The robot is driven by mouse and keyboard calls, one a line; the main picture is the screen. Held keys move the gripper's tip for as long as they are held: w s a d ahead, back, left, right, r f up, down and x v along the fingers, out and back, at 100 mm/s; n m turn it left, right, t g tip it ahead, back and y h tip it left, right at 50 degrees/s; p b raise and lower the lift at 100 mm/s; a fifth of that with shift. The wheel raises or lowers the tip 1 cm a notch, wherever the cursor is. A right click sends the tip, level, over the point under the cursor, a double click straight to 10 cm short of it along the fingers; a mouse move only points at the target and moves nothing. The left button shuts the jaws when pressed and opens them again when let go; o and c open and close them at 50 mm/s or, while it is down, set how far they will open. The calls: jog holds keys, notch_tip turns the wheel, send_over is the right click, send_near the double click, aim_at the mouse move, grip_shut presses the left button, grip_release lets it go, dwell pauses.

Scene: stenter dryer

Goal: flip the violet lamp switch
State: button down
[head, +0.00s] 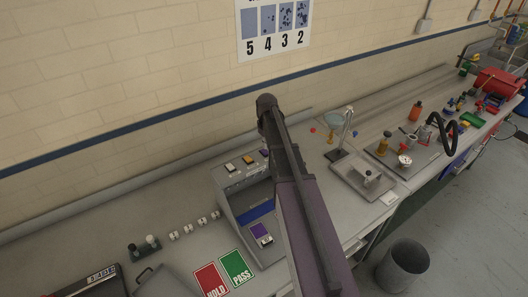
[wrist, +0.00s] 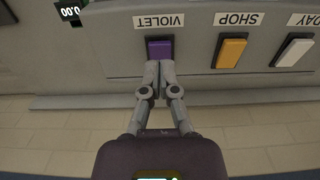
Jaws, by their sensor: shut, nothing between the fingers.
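The violet lamp switch (wrist: 159,50) is a purple rocker under a label reading VIOLET, upside down in the wrist view. It also shows in the head view as a small purple spot (head: 264,152) on top of the light booth (head: 228,192), beside my arm. My gripper (wrist: 160,64) is shut and empty, its fingertips together at the lower edge of the violet switch and covering part of it. I cannot tell whether the tips touch it. In the head view my arm hides the gripper.
An orange SHOP switch (wrist: 230,52) and a white switch (wrist: 291,53) labelled DAY stand to the right in the wrist view. A small display (wrist: 70,10) is at upper left. The wall (head: 120,100) rises behind the bench. A purple swatch (head: 260,230) lies inside the booth.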

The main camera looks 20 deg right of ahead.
aim_at(266, 152)
jog(key=shift+f+b, duration=1.4)
jog(key=shift+b, duration=0.05)
dwell(1.6)
jog(key=shift+r, duration=0.1)
jog(key=shift+r+p, duration=3.45)
jog(key=shift+p, duration=0.1)
jog(key=s+a+f+m+b, duration=0.1)
jog(key=s+a+f+b, duration=0.7)
jog(key=s, duration=0.3)
jog(key=s+a+f+m+b, duration=0.1)
jog(key=s+a+f+b, duration=0.7)
jog(key=s+f+b, duration=0.2)
jog(key=shift+s+a+f+b, duration=0.15)
jog(key=shift+s+f+b, duration=0.15)
jog(key=shift+s, duration=0.3)
